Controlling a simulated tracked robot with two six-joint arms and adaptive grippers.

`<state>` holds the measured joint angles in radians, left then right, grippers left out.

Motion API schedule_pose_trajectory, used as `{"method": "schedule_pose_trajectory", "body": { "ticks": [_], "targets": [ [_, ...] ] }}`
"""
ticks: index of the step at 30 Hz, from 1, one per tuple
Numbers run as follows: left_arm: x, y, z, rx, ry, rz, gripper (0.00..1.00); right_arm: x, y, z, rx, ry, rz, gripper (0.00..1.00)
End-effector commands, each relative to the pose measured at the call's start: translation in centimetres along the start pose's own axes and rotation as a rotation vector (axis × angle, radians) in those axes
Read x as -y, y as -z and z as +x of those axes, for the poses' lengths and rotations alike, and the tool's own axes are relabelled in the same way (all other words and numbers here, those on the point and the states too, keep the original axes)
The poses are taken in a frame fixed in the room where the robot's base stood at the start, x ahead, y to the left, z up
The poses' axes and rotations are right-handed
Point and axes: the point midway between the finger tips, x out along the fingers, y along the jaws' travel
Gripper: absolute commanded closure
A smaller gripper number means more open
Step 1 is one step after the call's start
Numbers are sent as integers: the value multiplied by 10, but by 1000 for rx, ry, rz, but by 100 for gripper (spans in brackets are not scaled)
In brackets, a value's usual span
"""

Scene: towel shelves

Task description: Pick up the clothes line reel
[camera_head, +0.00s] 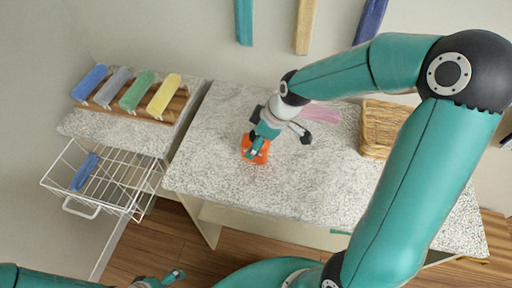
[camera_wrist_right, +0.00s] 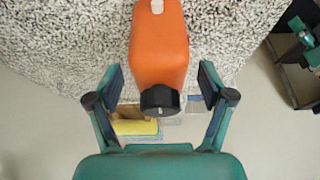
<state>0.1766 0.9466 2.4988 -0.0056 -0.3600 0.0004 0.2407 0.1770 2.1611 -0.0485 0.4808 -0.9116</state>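The clothes line reel, an orange block-like body, sits on the speckled table (camera_head: 215,165) near its left part, partly hidden by my right gripper in the head view (camera_head: 256,150). In the right wrist view the reel (camera_wrist_right: 159,50) is upper centre, with a black knob facing the gripper. My right gripper (camera_wrist_right: 160,72) is open, one finger on each side of the reel with gaps between; it also shows in the head view (camera_head: 279,140). My left gripper (camera_head: 162,281) is only partly in view at the bottom edge, its opening unclear.
A wicker basket (camera_head: 381,128) stands on the table's right, and a pink cloth (camera_head: 320,114) lies behind my right gripper. A rack of rolled towels (camera_head: 137,90) and a white wire basket (camera_head: 107,180) with a blue item are at left. Towels hang on the wall behind.

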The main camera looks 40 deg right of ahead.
Motion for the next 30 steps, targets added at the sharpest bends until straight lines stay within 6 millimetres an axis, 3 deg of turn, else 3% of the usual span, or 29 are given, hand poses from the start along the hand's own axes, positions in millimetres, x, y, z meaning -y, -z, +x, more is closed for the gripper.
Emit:
{"method": "schedule_pose_trajectory", "body": {
  "ticks": [2,12,23,30],
  "targets": [
    [0,0,0,0,0,0,0,0,0,0,0,0,0,35],
    [0,0,0,0,0,0,0,0,0,-1,-1,-1,0,92],
    [0,0,0,0,0,0,0,-1,2,-5,-2,-3,0,94],
    [0,0,1,0,0,0,0,-1,12,-28,-4,-5,-2,94]
  ]
}}
